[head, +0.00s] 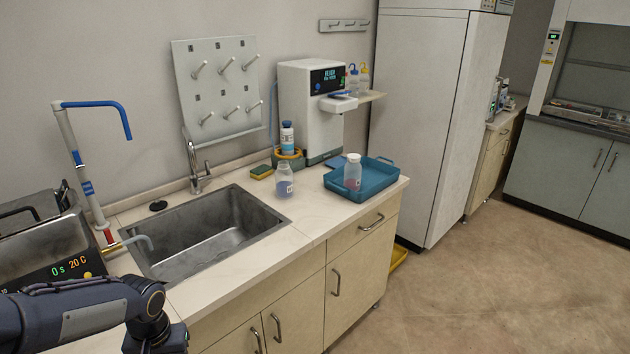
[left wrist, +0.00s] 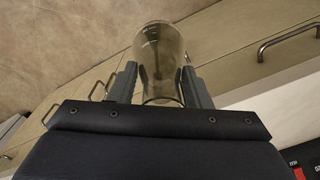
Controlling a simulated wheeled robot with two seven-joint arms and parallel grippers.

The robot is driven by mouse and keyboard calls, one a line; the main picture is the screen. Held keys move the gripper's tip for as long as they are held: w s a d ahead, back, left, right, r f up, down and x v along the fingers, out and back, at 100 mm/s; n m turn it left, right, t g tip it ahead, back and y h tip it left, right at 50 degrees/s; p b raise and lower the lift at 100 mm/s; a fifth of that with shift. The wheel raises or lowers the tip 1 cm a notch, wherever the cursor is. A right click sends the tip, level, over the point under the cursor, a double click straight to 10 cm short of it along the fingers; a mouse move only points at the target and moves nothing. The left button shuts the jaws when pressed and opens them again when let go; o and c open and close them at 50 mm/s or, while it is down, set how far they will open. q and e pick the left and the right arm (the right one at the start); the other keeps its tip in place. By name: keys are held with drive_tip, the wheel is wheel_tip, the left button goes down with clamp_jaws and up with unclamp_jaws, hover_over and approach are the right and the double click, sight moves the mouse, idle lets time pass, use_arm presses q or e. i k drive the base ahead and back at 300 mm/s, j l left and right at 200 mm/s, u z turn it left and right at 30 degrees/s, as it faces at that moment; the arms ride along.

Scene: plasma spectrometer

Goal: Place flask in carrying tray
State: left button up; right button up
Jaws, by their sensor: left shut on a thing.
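In the left wrist view my left gripper (left wrist: 160,88) is shut on a clear glass flask (left wrist: 160,58), which looks empty. In the head view the end of my left arm is at the bottom left, in front of the counter; the flask and fingertips are below the picture there. The blue carrying tray (head: 374,188) sits on the counter's right end. A white-capped flask with pinkish contents (head: 352,172) stands in the tray. Another flask with purplish liquid (head: 284,182) stands on the counter left of the tray. My right gripper is not in view.
The sink (head: 205,235) with its tap (head: 194,168) lies between my arm and the tray. A water dispenser (head: 311,105), a blue-and-white bottle (head: 287,138) and a sponge (head: 261,172) stand behind. A heated bath (head: 45,245) is at left. The tray has free room at right.

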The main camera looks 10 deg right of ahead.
sight(371, 177)
drive_tip(key=i+l, duration=0.2)
drive_tip(key=l, duration=0.2)
drive_tip(key=i+l, duration=0.15)
drive_tip(key=l, duration=0.2)
drive_tip(key=i+l, duration=0.2)
drive_tip(key=l, duration=0.2)
drive_tip(key=i+l, duration=0.15)
drive_tip(key=l, duration=0.2)
drive_tip(key=i+l, duration=0.2)
drive_tip(key=l, duration=0.2)
drive_tip(key=i+l, duration=0.2)
drive_tip(key=l, duration=0.15)
drive_tip(key=i+l, duration=0.15)
drive_tip(key=l, duration=0.25)
drive_tip(key=z, duration=0.05)
